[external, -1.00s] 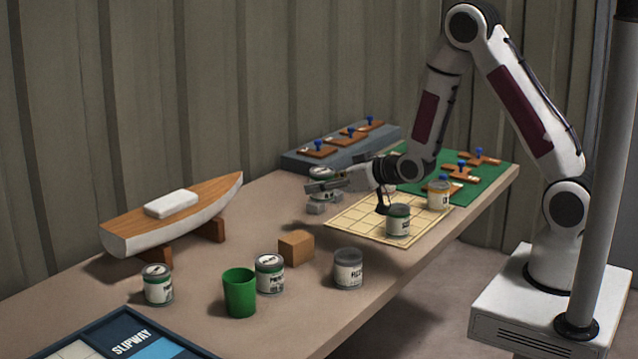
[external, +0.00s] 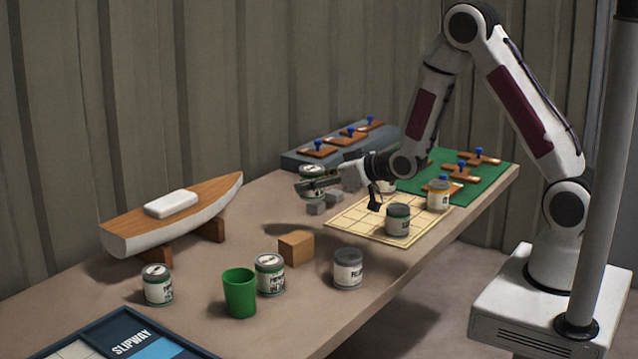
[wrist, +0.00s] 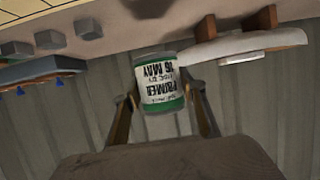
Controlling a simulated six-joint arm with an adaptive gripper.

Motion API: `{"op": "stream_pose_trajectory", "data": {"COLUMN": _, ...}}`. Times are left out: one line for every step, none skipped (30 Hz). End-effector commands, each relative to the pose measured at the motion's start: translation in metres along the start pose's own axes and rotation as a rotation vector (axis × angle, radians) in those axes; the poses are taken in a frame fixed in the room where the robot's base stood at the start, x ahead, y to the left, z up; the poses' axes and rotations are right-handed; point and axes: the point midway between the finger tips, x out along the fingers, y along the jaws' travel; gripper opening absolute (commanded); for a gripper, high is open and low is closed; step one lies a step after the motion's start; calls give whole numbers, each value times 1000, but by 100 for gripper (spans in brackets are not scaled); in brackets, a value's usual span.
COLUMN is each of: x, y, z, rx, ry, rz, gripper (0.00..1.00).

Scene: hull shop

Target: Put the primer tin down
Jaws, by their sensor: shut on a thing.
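A tin with a green band (wrist: 160,88) is between my gripper's two fingers in the wrist view. Its label reads PRIMER and 16 MAY, upside down in that picture. In the external view my gripper (external: 312,186) is shut on this tin (external: 313,171), which looks upright with its lid on top. It is near the small grey blocks, beyond the cream grid mat (external: 352,222). The fingers hide part of the tin. The gap between its base and the table is hard to judge.
Grey blocks (external: 316,208) lie just below the held tin. A boat hull (external: 185,212) stands at left. A wooden block (external: 296,248), green cup (external: 240,293) and other tins (external: 348,268) stand nearer. A tin (external: 397,220) stands on the mat.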

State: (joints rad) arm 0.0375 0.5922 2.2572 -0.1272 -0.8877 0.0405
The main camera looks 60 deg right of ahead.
Motion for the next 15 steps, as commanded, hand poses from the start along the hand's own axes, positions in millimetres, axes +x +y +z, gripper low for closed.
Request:
{"op": "stream_pose_trajectory", "data": {"x": 6, "y": -6, "z": -7, "rx": -9, "ry": 5, "rz": -18, "gripper": 11}}
{"op": "stream_pose_trajectory", "data": {"x": 9, "y": -10, "z": -10, "rx": -15, "ry": 5, "rz": -31, "gripper": 11}}
{"op": "stream_pose_trajectory", "data": {"x": 14, "y": -16, "z": -14, "rx": -22, "ry": 6, "rz": -49, "gripper": 11}}
{"op": "stream_pose_trajectory", "data": {"x": 17, "y": -21, "z": -18, "rx": -29, "ry": 5, "rz": -64, "gripper": 11}}
{"op": "stream_pose_trajectory", "data": {"x": 21, "y": -26, "z": -22, "rx": -36, "ry": 6, "rz": -80, "gripper": 11}}
{"op": "stream_pose_trajectory", "data": {"x": 26, "y": -33, "z": -26, "rx": -44, "ry": 5, "rz": -101, "gripper": 11}}
{"op": "stream_pose_trajectory", "data": {"x": 29, "y": -38, "z": -30, "rx": -51, "ry": 6, "rz": -118, "gripper": 11}}
{"op": "stream_pose_trajectory", "data": {"x": 32, "y": -43, "z": -33, "rx": -58, "ry": 5, "rz": -134, "gripper": 11}}
{"op": "stream_pose_trajectory", "data": {"x": 36, "y": -49, "z": -37, "rx": -67, "ry": 6, "rz": -154, "gripper": 11}}
{"op": "stream_pose_trajectory", "data": {"x": 39, "y": -54, "z": -40, "rx": -73, "ry": 5, "rz": -169, "gripper": 11}}
{"op": "stream_pose_trajectory", "data": {"x": 41, "y": -58, "z": -43, "rx": -78, "ry": 5, "rz": -183, "gripper": 11}}
{"op": "stream_pose_trajectory", "data": {"x": 44, "y": -64, "z": -46, "rx": -86, "ry": 5, "rz": -202, "gripper": 11}}
{"op": "stream_pose_trajectory", "data": {"x": 47, "y": -69, "z": -49, "rx": -93, "ry": 5, "rz": -217, "gripper": 11}}
{"op": "stream_pose_trajectory", "data": {"x": 49, "y": -73, "z": -51, "rx": -99, "ry": 4, "rz": -231, "gripper": 11}}
{"op": "stream_pose_trajectory", "data": {"x": 52, "y": -79, "z": -54, "rx": -107, "ry": 4, "rz": -249, "gripper": 11}}
